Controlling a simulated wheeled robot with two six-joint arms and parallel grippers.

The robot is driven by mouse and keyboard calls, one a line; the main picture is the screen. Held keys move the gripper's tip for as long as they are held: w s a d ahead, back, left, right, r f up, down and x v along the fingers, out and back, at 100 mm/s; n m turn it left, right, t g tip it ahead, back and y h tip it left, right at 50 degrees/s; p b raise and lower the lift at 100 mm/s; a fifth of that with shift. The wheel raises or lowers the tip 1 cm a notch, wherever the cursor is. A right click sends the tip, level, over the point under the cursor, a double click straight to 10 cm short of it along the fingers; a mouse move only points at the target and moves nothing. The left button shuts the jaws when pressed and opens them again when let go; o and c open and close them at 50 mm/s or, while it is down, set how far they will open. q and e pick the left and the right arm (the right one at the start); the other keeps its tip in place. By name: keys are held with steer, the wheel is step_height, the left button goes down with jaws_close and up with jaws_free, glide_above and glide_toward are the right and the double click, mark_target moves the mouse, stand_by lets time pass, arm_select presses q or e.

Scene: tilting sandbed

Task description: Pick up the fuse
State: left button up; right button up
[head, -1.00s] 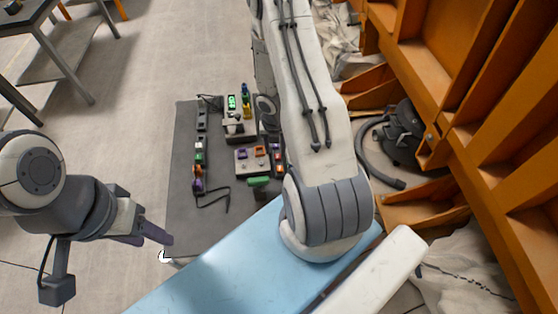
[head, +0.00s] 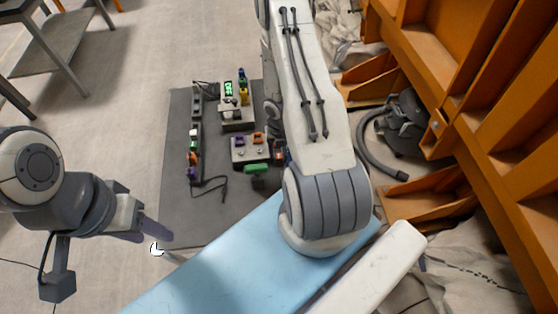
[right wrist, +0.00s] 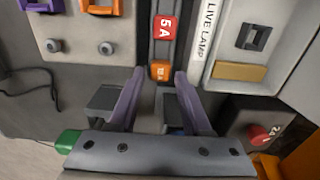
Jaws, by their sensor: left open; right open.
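In the right wrist view, a red block marked 5 A (right wrist: 165,27) and a small orange block (right wrist: 160,71) with a blurred marking sit in line in a dark strip. They look like fuses; I cannot tell which one is meant. My right gripper (right wrist: 160,76) is open, its purple fingertips either side of the orange block's near end; contact cannot be told. My right arm hides this gripper in the head view. My left gripper (head: 155,233) is open and empty beside the near left corner of the dark mat (head: 185,220).
A grey block with purple and orange pieces (head: 249,150) and a green block (head: 256,169) lie on the mat. Orange framework (head: 470,60) stands at right.

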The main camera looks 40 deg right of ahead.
steer(key=shift+f+b, duration=0.45)
steer(key=shift+f, duration=0.4)
arm_select(q)
steer(key=shift+f, duration=0.85)
arm_select(e)
jaws_close()
steer(key=shift+r, duration=0.1)
